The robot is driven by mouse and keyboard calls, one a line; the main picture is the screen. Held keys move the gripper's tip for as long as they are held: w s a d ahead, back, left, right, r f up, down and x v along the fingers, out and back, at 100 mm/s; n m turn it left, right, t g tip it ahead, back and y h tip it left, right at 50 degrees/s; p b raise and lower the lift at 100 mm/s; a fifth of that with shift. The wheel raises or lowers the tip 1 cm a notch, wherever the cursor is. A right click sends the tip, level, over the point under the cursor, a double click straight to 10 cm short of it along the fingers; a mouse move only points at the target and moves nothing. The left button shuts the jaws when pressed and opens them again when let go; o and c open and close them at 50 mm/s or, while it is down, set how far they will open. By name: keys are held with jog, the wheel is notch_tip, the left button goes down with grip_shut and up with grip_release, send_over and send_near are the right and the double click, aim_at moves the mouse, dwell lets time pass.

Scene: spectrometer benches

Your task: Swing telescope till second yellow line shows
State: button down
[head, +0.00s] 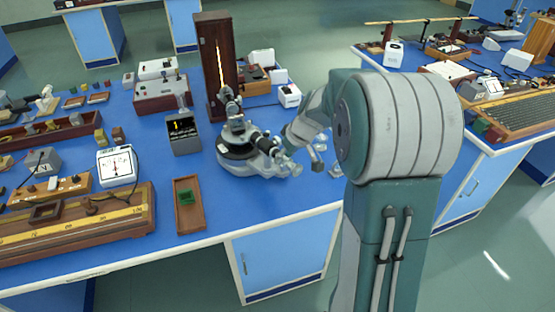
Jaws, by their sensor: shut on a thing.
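The spectrometer (236,152) stands near the front edge of the blue bench, with a dark round table on a pale grey base. Its telescope (264,144) points to the lower right. My gripper (288,160) is at the outer part of the telescope and is shut on it; the fingers are small and partly merge with the instrument. A small black display (183,133) stands left of the spectrometer. It shows a short yellow line in its upper part and pale text below, too small to read. Behind, a tall brown lamp housing (209,85) has a glowing yellow slit.
A wooden tray (181,220) with a green block lies front left. A white meter (117,166) and long wooden scale board (60,232) are farther left. A white box (289,96) stands behind my forearm. Bare bench lies in front of the spectrometer.

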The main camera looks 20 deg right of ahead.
jog(key=shift+a, duration=0.15)
jog(key=shift+c, duration=2.1)
grip_release()
jog(key=shift+r, duration=0.1)
jog(key=v, duration=1.1)
jog(key=shift+r, duration=0.3)
jog(key=shift+s, duration=0.15)
